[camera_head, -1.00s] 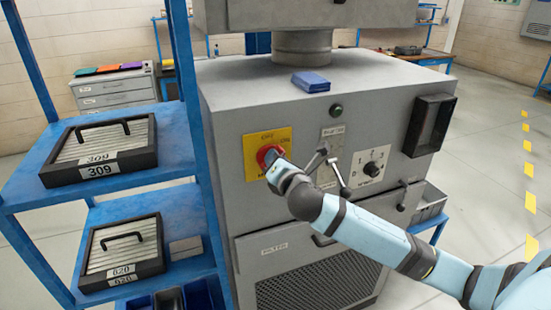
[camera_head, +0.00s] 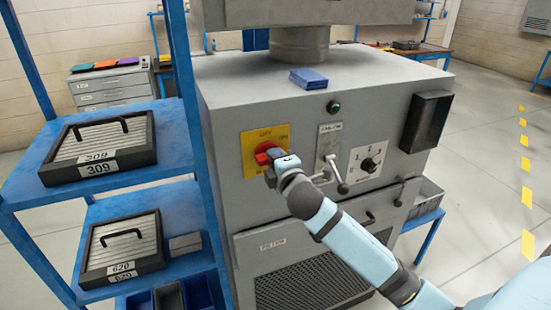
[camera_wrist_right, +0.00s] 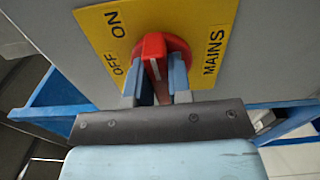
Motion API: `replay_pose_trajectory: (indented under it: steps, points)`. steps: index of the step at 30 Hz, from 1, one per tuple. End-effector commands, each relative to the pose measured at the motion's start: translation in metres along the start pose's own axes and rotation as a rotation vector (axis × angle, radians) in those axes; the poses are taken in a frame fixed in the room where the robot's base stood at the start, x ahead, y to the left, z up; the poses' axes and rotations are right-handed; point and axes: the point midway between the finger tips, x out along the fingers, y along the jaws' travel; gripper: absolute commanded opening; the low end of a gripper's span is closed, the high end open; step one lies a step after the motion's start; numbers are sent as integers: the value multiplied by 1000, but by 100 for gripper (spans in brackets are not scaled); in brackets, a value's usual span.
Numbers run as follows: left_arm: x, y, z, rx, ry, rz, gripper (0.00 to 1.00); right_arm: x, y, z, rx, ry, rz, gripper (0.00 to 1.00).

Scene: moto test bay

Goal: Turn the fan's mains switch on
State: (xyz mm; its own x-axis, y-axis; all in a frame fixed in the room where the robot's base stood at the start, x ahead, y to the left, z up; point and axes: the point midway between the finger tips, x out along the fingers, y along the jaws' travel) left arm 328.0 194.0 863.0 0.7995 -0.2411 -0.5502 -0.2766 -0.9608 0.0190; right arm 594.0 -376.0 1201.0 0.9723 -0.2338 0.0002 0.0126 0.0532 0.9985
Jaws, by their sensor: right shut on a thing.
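The mains switch is a red rotary knob (camera_head: 267,152) on a yellow plate (camera_head: 249,150) on the front of the grey fan cabinet. In the right wrist view the raised grip of the red knob (camera_wrist_right: 152,48) stands between the two fingers of my right gripper (camera_wrist_right: 158,88), which is shut on it. There the plate (camera_wrist_right: 205,25) shows OFF left of the knob, ON at upper left and MAINS at right. The grip runs roughly up and down in that view. In the head view my right gripper (camera_head: 271,167) partly hides the knob and plate. My left gripper is not in view.
Right of the switch are a lever (camera_head: 336,175) and a numbered dial (camera_head: 369,165). A green button (camera_head: 334,107) sits above. A blue shelf (camera_head: 100,187) with labelled cases stands close at left. A blue object (camera_head: 309,79) lies on the cabinet top (camera_head: 240,80).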

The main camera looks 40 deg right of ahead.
Motion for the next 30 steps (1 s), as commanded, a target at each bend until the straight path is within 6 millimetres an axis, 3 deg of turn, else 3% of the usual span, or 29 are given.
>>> replay_pose_trajectory:
  steps: [21,22,24,30]
  points:
    - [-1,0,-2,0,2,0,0,0,0,0,72,-1,2,0]
    - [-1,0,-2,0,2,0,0,0,0,0,72,-1,2,26]
    - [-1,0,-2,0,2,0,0,0,0,0,72,0,1,42]
    - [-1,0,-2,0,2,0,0,0,0,0,71,0,1,45]
